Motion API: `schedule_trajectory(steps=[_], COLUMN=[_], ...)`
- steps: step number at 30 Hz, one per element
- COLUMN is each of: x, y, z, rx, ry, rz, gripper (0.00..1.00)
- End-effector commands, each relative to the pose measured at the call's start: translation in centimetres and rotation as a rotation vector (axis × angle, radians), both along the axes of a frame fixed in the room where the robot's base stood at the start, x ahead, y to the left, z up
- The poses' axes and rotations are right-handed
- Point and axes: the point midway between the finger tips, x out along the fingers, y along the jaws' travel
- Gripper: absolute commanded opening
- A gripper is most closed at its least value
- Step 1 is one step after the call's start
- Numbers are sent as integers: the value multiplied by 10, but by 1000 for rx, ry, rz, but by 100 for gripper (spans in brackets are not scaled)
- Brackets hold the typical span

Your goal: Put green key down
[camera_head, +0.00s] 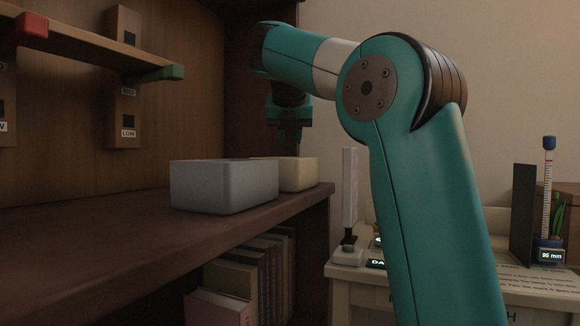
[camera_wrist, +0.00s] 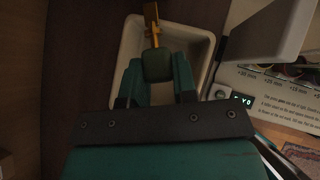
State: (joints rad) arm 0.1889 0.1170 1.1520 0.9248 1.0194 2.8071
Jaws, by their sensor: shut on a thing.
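The green key shows in the wrist view, with a dark green head (camera_wrist: 157,65) and a brass shaft (camera_wrist: 151,22) pointing away from my gripper. My gripper (camera_wrist: 158,80) is shut on the key's head, with one teal finger on each side. The key is over a cream open box (camera_wrist: 205,50); I cannot tell whether it touches the box. In the head view my gripper (camera_head: 288,132) points down above the cream box (camera_head: 305,174).
A grey box (camera_head: 222,186) stands on the wooden counter (camera_head: 130,235), left of the cream box; the counter's front left is bare. A shelf (camera_head: 90,45) with red and green ends hangs above. A pale side table (camera_head: 400,282) with a tall white post (camera_head: 349,190) stands right.

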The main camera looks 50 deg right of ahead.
Motion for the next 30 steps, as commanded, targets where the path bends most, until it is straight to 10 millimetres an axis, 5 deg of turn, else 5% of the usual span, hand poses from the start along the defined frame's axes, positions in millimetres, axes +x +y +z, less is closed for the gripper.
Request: schedule_trajectory(steps=[9, 30], x=[0, 0], y=[0, 0], z=[-44, -53], rx=[0, 0], ry=[1, -1], rz=[1, 1], gripper=[0, 0])
